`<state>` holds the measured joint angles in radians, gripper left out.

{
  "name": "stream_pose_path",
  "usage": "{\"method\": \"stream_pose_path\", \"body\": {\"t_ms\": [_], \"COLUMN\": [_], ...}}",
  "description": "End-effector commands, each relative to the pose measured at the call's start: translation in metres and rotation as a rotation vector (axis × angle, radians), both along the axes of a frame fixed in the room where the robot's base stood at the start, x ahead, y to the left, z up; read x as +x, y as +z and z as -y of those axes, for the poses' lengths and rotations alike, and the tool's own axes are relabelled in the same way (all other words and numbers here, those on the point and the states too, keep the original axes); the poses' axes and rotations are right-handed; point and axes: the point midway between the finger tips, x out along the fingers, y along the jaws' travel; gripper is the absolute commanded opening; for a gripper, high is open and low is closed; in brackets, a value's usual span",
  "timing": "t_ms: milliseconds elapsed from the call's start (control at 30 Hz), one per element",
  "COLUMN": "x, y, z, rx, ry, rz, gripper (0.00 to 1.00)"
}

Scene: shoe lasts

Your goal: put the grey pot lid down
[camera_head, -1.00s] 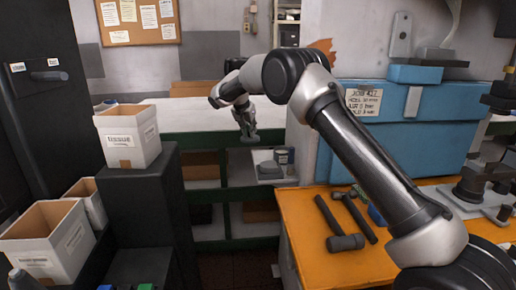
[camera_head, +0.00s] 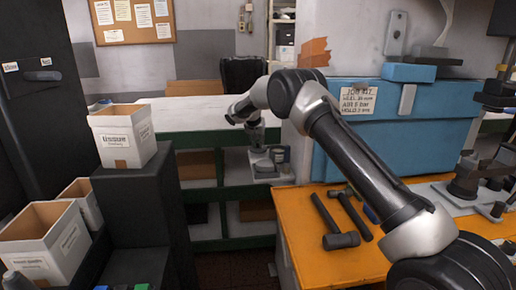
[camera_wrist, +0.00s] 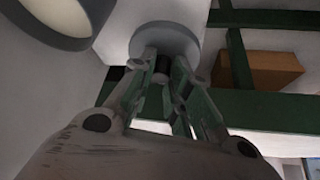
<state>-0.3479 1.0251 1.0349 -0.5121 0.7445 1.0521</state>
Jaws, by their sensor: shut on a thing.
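The grey pot lid (camera_wrist: 165,38) is a flat round disc with a dark knob in the wrist view. My gripper (camera_wrist: 163,68) is shut on that knob, with the disc beyond the fingertips. In the head view my gripper (camera_head: 257,143) points down at the front of the shelf unit, over a pale block-like surface. The lid is small and hard to separate from the grey things there. I cannot tell whether it touches anything below.
A grey round container (camera_wrist: 65,15) stands close beside the lid. A brown box (camera_wrist: 260,70) sits in a green-framed shelf. An orange bench (camera_head: 330,265) with hammers (camera_head: 340,240) lies to the right. White cartons (camera_head: 122,135) stand left.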

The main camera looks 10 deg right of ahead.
Motion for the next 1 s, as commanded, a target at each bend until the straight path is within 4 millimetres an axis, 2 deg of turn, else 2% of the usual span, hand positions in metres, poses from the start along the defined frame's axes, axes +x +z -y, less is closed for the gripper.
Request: {"method": "stream_pose_path", "body": {"t_ms": [33,133,500,533,633,1000], "x": [-0.001,0.000,0.000,0.000,0.000,0.000], "y": [-0.012,-0.025,-0.030,-0.030,-0.030,-0.026], "z": [0.001,0.000,0.000,0.000,0.000,0.000], "rx": [-0.002,-0.001,0.000,0.000,0.000,-0.001], "ry": [0.000,0.000,0.000,0.000,0.000,0.000], "rz": [-0.005,-0.003,-0.002,-0.001,-0.001,0.000], "gripper": [0.05,0.05,0.05,0.21,0.39,0.39]}}
